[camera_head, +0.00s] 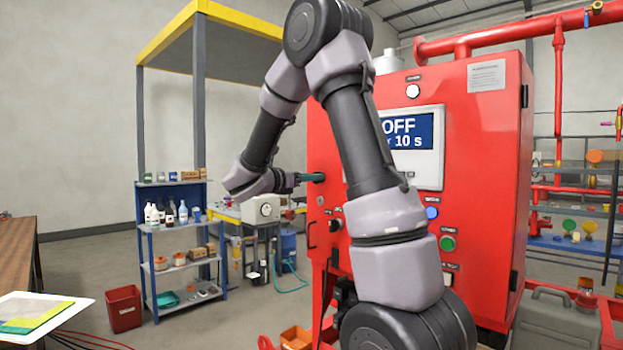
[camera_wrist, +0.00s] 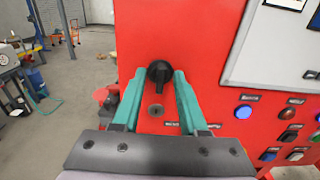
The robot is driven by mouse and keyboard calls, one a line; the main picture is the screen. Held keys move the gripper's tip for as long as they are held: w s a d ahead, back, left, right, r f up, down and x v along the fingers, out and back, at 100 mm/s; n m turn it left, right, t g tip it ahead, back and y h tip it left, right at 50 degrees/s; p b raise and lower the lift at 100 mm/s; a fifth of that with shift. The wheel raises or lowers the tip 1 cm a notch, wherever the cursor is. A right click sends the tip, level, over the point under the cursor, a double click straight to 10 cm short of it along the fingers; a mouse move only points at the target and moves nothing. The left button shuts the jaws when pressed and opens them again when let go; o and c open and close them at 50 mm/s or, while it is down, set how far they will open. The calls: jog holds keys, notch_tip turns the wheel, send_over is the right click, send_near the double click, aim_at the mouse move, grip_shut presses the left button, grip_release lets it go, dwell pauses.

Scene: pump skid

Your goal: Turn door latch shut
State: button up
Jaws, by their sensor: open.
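The door latch (camera_wrist: 160,74) is a black round knob with a bar pointing down and slightly right, on the red cabinet door (camera_wrist: 210,60) in the wrist view. My gripper (camera_wrist: 159,82) has two teal fingers, open, one on each side of the latch with gaps showing between. Nothing is held. How deep the fingertips reach around the latch cannot be told. In the head view, my gripper (camera_head: 314,177) is at the left part of the red cabinet (camera_head: 482,140), and the latch is hidden or too small to make out.
A keyhole (camera_wrist: 156,110) lies below the latch. Lit buttons and switches, including a blue button (camera_wrist: 243,112), are to the right. A display (camera_head: 412,135) reads "OFF" and is partly covered by my arm. A blue shelf (camera_head: 180,225) stands left, with floor between.

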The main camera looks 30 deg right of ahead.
jog(key=shift+w+d, duration=0.1)
jog(key=shift+d, duration=0.15)
grip_shut()
jog(key=shift+m, duration=0.4)
jog(key=m, duration=1.7)
jog(key=shift+s+d+f, duration=0.1)
jog(key=shift+s+f, duration=0.1)
jog(key=shift+f, duration=0.05)
